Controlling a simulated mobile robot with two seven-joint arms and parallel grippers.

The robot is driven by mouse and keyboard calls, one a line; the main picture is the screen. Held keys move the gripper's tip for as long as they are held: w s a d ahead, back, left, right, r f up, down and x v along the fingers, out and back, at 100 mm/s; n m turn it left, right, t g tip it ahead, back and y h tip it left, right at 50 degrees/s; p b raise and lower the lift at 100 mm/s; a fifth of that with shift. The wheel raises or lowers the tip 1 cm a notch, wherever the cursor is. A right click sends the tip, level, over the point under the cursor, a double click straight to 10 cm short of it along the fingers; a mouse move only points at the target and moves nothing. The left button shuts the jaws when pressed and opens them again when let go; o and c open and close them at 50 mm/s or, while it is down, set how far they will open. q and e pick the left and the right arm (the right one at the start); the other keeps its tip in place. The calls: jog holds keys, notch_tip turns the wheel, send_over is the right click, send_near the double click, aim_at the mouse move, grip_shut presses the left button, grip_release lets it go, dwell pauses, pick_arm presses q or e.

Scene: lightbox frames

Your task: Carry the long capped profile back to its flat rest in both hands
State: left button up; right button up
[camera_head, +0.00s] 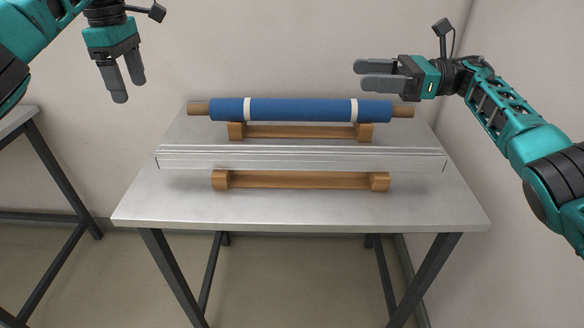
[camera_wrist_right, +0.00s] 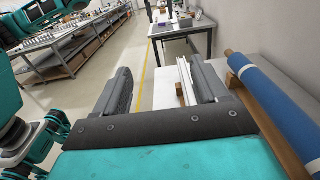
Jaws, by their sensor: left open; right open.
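The long silver profile (camera_head: 300,158) lies level, left to right, across the front wooden rest (camera_head: 300,181). The rest's end blocks and front bar show below it. Its ends overhang the rest on both sides; the end caps are too small to make out. My left gripper (camera_head: 129,92) is open and empty, pointing down, above and left of the table. My right gripper (camera_head: 360,75) is open and empty, pointing left, above the right part of the table behind the profile. In the right wrist view, part of the profile (camera_wrist_right: 186,82) shows beyond the fingers, apart from them.
A blue roll (camera_head: 300,110) with two white bands and brown ends lies on a second wooden rest (camera_head: 300,132) behind the profile. Both rests stand on a grey table (camera_head: 430,208) near the back wall. Another table (camera_head: 15,120) stands at the left. The table's front strip is clear.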

notch_tip(320, 180, up, 10)
dwell(0.6)
jog(key=shift+a, duration=0.1)
